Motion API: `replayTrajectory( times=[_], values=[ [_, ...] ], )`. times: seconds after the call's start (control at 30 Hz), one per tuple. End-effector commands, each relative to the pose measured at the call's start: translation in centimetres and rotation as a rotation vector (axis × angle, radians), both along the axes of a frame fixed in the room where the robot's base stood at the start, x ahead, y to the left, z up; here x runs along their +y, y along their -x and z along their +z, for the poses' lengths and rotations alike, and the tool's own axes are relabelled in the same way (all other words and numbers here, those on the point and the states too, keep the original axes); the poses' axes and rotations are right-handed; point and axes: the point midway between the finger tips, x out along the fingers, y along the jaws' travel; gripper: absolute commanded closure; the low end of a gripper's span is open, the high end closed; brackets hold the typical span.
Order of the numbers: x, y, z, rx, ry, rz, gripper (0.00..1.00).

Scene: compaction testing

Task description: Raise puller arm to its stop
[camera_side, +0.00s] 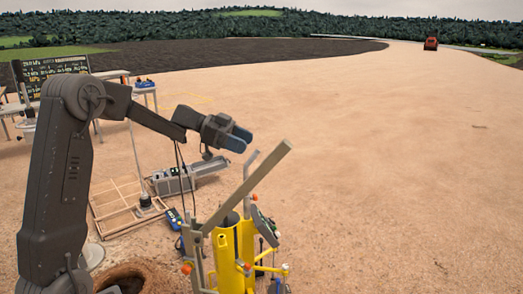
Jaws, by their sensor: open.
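The puller arm is a long grey-beige bar (248,185) that slopes up to the right from a pivot at the yellow puller stand (235,255). Its upper end is near the picture's middle. My gripper (241,139), with blue fingertips, is open and empty. In the picture it is above and left of the bar's upper end, apart from it. The lower part of the stand is cut off by the bottom edge of the picture.
A round hole (125,278) is in the ground at lower left. A wooden frame (118,205) and a grey metal case (175,182) lie behind the stand. Tables and a blackboard (45,70) stand at far left. The ground to the right is clear.

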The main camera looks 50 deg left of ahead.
Motion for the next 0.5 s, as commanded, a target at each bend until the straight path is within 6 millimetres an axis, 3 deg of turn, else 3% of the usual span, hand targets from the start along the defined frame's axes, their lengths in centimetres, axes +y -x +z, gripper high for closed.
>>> replayTrajectory(
  times=[0.2,0.5],
  values=[
    [2.6,1.9,1.1,0.001,-0.001,0.002,0.45],
    [3.4,2.5,1.5,0.0,0.0,-0.001,0.45]
  ],
)
